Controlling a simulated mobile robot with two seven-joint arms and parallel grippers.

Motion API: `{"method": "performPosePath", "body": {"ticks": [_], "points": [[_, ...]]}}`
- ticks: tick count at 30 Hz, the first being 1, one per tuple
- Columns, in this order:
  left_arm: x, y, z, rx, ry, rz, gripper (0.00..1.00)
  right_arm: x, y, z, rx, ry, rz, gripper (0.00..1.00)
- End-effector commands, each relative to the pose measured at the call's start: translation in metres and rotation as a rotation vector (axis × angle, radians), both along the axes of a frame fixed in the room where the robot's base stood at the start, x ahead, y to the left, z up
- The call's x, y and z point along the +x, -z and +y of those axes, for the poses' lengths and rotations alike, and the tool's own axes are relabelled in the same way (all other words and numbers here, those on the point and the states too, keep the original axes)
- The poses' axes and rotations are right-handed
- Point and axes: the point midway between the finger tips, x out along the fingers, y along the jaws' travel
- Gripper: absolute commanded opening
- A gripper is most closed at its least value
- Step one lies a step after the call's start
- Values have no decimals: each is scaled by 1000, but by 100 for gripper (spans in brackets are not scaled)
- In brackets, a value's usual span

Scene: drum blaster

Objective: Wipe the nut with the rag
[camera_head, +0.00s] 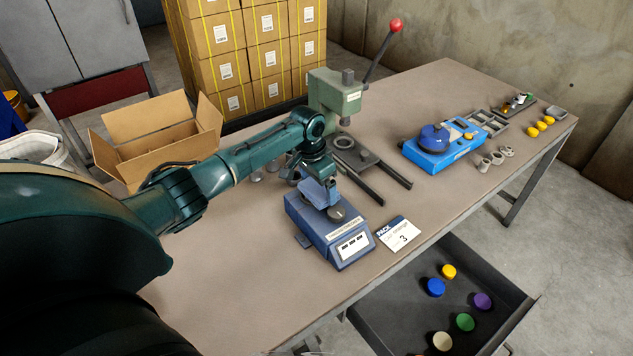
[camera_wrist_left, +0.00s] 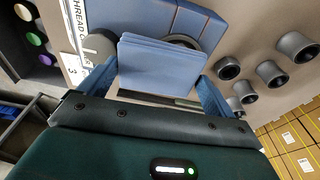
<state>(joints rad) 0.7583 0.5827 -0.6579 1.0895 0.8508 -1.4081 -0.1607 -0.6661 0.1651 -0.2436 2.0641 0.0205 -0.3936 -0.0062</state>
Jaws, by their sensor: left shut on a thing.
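My left gripper (camera_head: 318,180) is above the blue box-shaped device (camera_head: 318,236) on the table. It is shut on a light blue folded rag (camera_head: 316,192), which also shows between the fingers in the left wrist view (camera_wrist_left: 160,66). A grey round metal piece (camera_head: 339,214), perhaps the nut, sits on the device's top beside the rag. It shows at the rag's left edge in the left wrist view (camera_wrist_left: 99,47). A ring on the device is partly hidden behind the rag. I cannot tell whether the rag touches the metal piece. My right gripper is not in view.
A green press (camera_head: 335,92) with a red-knobbed lever stands behind the device. An open carton (camera_head: 150,135) is at the left. A card marked 3 (camera_head: 398,234) lies right of the device. An open drawer (camera_head: 400,325) holds several coloured caps. Grey hollow cylinders (camera_wrist_left: 297,45) stand nearby.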

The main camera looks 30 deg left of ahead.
Motion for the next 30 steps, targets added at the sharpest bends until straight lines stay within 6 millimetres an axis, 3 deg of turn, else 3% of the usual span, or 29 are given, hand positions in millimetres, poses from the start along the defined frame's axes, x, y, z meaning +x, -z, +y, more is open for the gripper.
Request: {"method": "performPosePath", "body": {"ticks": [18, 30], "points": [[1, -53, 0, -1, 0, -1, 72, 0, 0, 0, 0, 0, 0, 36], [0, -60, 0, 0, -1, 0, 72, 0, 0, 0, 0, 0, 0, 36]]}}
